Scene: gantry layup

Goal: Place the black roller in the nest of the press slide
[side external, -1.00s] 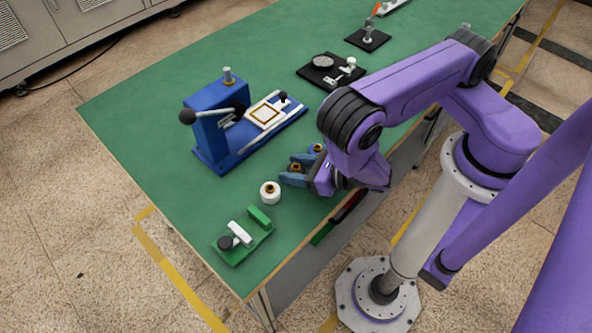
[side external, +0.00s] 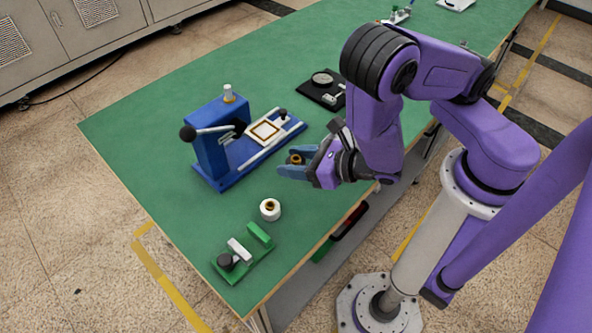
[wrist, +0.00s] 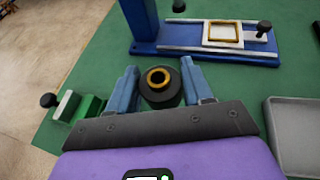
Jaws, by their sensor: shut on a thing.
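The black roller (wrist: 159,97), with a brass-coloured core, is between the two blue fingers of my gripper (wrist: 160,88). My gripper (side external: 296,164) is shut on it and holds it above the green table, in front of the press. The blue press (side external: 212,152) stands on the table, with a lever and black knob at its left. Its slide bears a pale plate with a square, gold-edged nest (side external: 264,131). The nest (wrist: 223,32) also shows in the wrist view, beyond and to the right of the roller. No roller is seen in it.
A white roller (side external: 270,210) with a brown core stands near the table's front edge. A green fixture (side external: 256,240) with a black knob lies at the near corner. A black plate with a dial (side external: 322,80) is behind. A grey tray (wrist: 292,128) is at right in the wrist view.

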